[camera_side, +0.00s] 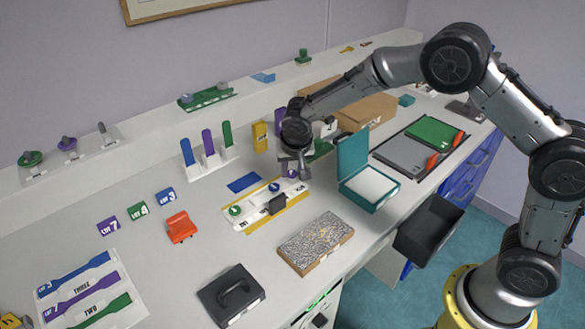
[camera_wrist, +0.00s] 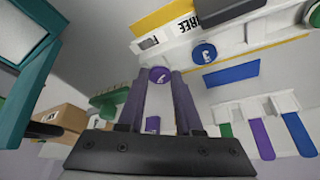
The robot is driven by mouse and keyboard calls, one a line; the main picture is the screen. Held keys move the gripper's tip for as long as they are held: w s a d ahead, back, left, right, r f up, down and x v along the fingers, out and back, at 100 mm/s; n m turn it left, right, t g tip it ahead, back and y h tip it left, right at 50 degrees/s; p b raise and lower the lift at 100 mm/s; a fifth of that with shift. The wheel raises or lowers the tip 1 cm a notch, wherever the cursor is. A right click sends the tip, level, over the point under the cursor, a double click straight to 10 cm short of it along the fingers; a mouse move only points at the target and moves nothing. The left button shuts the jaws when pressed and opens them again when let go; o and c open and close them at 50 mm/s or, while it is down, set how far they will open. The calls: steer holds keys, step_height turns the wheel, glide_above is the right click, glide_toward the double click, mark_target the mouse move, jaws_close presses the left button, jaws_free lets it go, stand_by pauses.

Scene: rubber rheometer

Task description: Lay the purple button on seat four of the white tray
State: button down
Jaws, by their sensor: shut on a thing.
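The white tray (camera_side: 250,217) lies on the bench with a yellow edge. It also shows upside down at the top of the wrist view (camera_wrist: 265,32). A green button (camera_side: 235,210) and a blue button (camera_side: 273,187) sit on it. My gripper (camera_side: 291,170) points down at the tray's far right end. In the wrist view its fingers (camera_wrist: 160,74) are shut on the purple button (camera_wrist: 160,75), close to the tray label that starts with F. The purple button barely shows in the side view (camera_side: 291,173). I cannot tell whether it touches the tray.
A black block (camera_side: 277,204) stands at the tray's front edge. An open teal box (camera_side: 368,187) is close on the right. A blue plate (camera_side: 244,182) and a white rack with coloured strips (camera_side: 210,160) are behind. A speckled block (camera_side: 316,242) lies in front.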

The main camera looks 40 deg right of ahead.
steer(key=shift+f, duration=0.35)
steer(key=c, duration=0.5)
jaws_free()
steer(key=v, duration=1.3)
steer(key=shift+s+r, duration=0.15)
steer(key=shift+r, duration=0.2)
